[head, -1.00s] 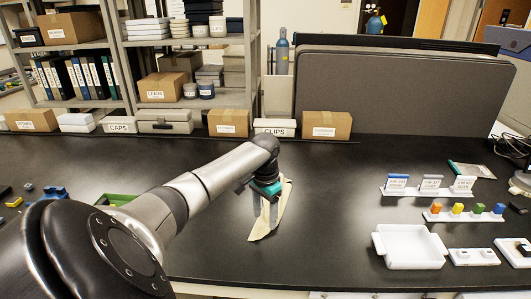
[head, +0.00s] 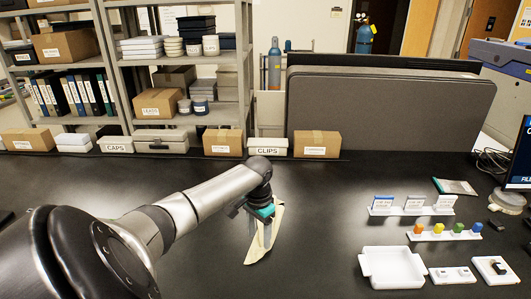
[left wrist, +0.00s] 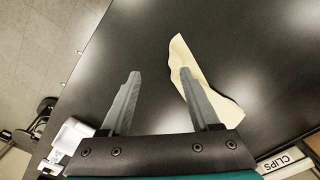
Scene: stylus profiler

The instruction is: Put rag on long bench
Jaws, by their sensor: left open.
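The rag (head: 258,253) is a pale yellow, crumpled cloth on the black long bench (head: 320,210). My left gripper (head: 258,238) is over it, pointing down, with its fingers in front of part of the cloth. In the left wrist view the two fingers (left wrist: 160,74) are spread apart. The rag (left wrist: 214,95) lies behind and beside the right finger there, and the gap between the fingers shows mostly bare bench. I cannot tell whether the finger touches the cloth. My right gripper is not in view.
A white tray (head: 393,268), a rack of coloured pieces (head: 445,234) and a rack of labelled cards (head: 412,208) stand to the right. Boxes, including the CLIPS box (head: 267,147), line the back edge, beside a grey partition (head: 390,110). The bench around the rag is clear.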

